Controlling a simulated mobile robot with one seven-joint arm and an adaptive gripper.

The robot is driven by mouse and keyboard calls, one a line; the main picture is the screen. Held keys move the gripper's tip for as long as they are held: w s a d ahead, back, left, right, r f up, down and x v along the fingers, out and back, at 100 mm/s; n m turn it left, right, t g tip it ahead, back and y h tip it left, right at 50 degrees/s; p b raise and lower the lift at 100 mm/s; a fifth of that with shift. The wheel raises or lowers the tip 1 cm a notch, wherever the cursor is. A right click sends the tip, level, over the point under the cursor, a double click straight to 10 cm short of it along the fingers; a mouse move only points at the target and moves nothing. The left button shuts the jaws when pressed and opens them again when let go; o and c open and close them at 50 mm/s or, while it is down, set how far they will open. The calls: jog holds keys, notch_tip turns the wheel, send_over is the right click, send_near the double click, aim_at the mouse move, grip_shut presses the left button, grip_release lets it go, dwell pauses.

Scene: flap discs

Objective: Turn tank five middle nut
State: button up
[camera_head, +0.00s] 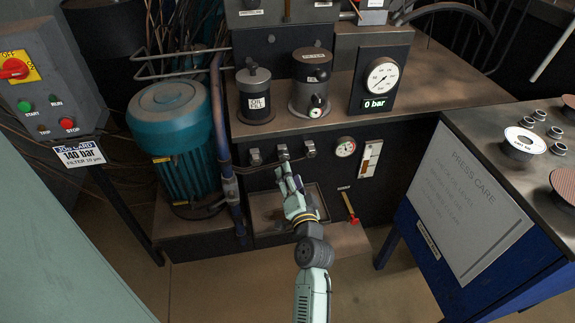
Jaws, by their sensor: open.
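A dark tank front (385,150) carries a row of three small metal fittings. The middle fitting (283,151) sits between a left fitting (255,157) and a right fitting (310,148). I cannot make out a tank number or the exact shape of the nuts. My gripper (283,171) reaches up from below, with its fingertips just under the middle fitting. The jaws are open with nothing seen between them. I cannot tell whether the fingertips touch the fitting.
A round gauge (345,147) and a red-handled valve (350,207) are right of my gripper. A shallow tray (263,202) lies below the fittings. A teal motor (172,130) stands left, with pipes beside it. A blue bench (470,215) stands right. Floor is clear in front.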

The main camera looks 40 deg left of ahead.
jog(key=shift+v, duration=2.3)
